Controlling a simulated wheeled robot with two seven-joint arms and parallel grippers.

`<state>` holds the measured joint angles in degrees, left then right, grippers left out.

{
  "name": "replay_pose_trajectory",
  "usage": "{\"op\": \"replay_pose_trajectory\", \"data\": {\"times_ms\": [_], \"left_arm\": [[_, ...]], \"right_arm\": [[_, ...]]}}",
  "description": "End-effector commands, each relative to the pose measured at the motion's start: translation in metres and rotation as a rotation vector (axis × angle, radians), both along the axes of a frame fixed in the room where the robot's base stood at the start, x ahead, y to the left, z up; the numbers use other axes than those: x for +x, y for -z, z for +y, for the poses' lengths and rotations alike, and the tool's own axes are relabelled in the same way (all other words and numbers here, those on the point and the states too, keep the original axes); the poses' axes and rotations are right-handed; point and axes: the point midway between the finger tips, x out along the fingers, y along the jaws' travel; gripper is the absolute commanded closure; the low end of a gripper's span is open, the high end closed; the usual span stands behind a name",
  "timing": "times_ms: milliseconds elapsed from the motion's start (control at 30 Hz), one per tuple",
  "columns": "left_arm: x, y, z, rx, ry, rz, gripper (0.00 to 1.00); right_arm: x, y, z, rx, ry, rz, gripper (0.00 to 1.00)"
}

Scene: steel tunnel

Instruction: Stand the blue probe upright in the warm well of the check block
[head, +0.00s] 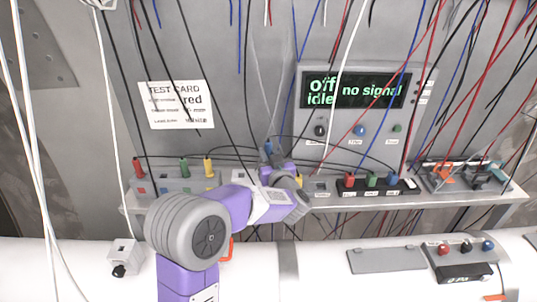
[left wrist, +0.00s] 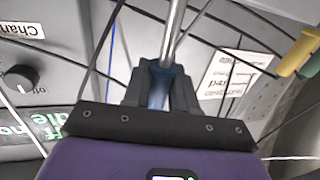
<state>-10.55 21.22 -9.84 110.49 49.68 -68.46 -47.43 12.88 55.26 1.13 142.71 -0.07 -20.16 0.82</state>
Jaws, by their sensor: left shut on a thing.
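My left gripper (head: 270,154) reaches over the shelf in front of the back wall. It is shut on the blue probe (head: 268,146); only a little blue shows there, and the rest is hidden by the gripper. In the left wrist view the two dark fingers (left wrist: 160,85) close around the blue handle (left wrist: 157,92), and the probe's bare metal rod (left wrist: 174,30) points away from the gripper. A small grey block (head: 319,187) on the shelf just right of my wrist may be the check block; its wells cannot be made out. My right gripper is out of view.
A grey stand (head: 178,186) with red, green and yellow plugs is left on the shelf (head: 440,199). A dark strip (head: 375,188) with coloured plugs is right. A panel reading "no signal" (head: 355,92) stands behind. Many hanging wires cross the space.

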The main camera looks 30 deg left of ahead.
Motion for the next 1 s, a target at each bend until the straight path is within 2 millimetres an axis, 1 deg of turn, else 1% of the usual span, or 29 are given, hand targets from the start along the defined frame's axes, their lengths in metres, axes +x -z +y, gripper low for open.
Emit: {"op": "replay_pose_trajectory", "data": {"times_ms": [1000], "left_arm": [[0.0, 0.027, 0.0, 0.0, 0.0, 0.0, 1.0]], "right_arm": [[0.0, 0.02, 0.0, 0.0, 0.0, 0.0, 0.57]]}}
